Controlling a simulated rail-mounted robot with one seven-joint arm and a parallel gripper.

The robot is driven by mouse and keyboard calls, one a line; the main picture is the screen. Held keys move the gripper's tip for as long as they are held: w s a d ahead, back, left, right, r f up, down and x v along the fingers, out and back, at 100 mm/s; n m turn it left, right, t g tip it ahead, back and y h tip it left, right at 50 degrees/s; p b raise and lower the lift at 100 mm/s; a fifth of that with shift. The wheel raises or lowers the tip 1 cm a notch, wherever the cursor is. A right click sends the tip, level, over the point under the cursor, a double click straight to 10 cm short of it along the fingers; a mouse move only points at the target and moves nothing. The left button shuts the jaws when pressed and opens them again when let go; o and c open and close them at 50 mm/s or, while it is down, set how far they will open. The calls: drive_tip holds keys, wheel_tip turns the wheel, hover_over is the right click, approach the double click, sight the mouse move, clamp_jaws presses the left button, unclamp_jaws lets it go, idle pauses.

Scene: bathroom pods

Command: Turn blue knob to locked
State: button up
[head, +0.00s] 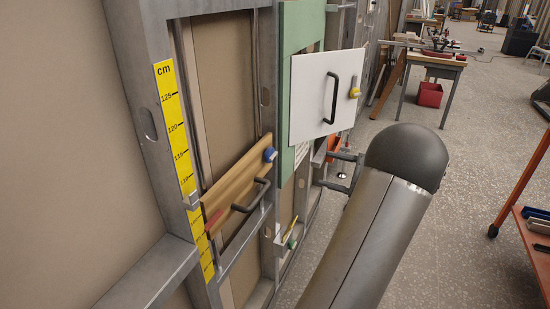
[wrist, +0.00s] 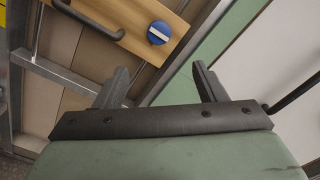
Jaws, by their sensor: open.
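The blue knob (head: 270,155) sits at the upper right end of a wooden panel (head: 228,178) with a black bar handle (head: 250,198). In the wrist view the blue knob (wrist: 159,32) is round with a white stripe across its face, tilted slightly in the picture. My gripper (head: 330,170) is to the right of the knob, apart from it. In the wrist view my gripper (wrist: 161,75) has its fingers spread with nothing between them, and the knob lies beyond the fingertips. I cannot read any lock marking.
A white door (head: 312,95) with a black handle and a yellow knob (head: 354,92) juts out above my gripper, near my arm. A green knob (head: 292,243) sits lower down. A yellow centimetre scale (head: 177,130) runs along the metal frame.

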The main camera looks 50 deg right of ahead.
sight(275, 156)
drive_tip(key=x, duration=1.5)
drive_tip(key=shift+w+a+p, duration=0.15)
drive_tip(key=shift+w+p, duration=0.05)
drive_tip(key=shift+p, duration=0.1)
drive_tip(key=shift+c, duration=0.2)
drive_tip(key=c, duration=0.9)
